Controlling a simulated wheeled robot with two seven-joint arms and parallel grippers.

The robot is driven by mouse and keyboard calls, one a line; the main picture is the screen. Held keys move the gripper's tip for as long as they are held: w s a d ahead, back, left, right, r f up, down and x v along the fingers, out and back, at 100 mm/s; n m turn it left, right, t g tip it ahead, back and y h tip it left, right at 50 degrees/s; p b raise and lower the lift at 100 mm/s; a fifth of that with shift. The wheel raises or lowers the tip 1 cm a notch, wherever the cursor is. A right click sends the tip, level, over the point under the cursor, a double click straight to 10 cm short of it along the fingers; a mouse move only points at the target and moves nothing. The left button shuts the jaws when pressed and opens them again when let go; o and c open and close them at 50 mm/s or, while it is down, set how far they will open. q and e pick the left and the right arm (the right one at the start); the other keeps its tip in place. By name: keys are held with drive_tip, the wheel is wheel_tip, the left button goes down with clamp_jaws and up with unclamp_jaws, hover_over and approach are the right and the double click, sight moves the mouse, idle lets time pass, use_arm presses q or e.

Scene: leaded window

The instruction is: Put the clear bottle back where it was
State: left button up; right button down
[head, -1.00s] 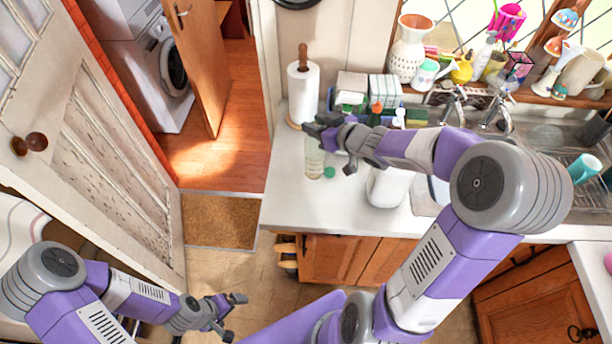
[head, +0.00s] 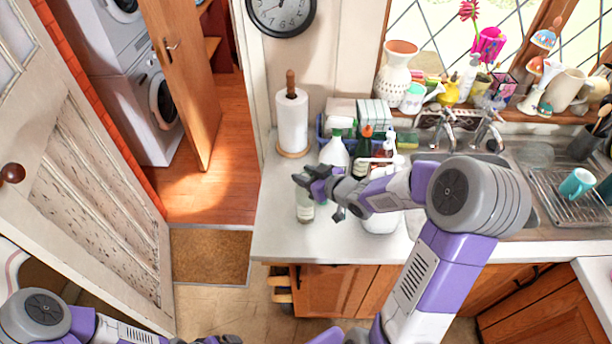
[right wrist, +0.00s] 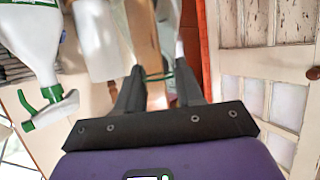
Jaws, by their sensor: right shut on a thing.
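The clear bottle (head: 305,207), with a pale label, is at the left part of the white counter, in front of the paper towel roll. My right gripper (head: 318,183) is at its upper part and is shut on it, hiding its top. The bottle looks about upright; I cannot tell whether its base touches the counter. In the right wrist view a green ring (right wrist: 156,77) shows between the fingers, and the see-through bottle is hard to make out. My left gripper (head: 218,341) is cut off at the bottom edge of the head view.
The paper towel roll (head: 292,122) stands behind the bottle. A white spray bottle (head: 336,153) with a green head and a blue caddy (head: 322,130) of bottles stand close behind. Counter (head: 275,225) to the left and front is clear. The sink lies to the right.

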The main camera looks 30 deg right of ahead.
drive_tip(key=shift+f, duration=0.15)
drive_tip(key=c, duration=0.7)
unclamp_jaws()
drive_tip(key=shift+r, duration=0.3)
drive_tip(key=p+v, duration=0.3)
drive_tip(key=v, duration=0.9)
drive_tip(key=shift+f, duration=0.15)
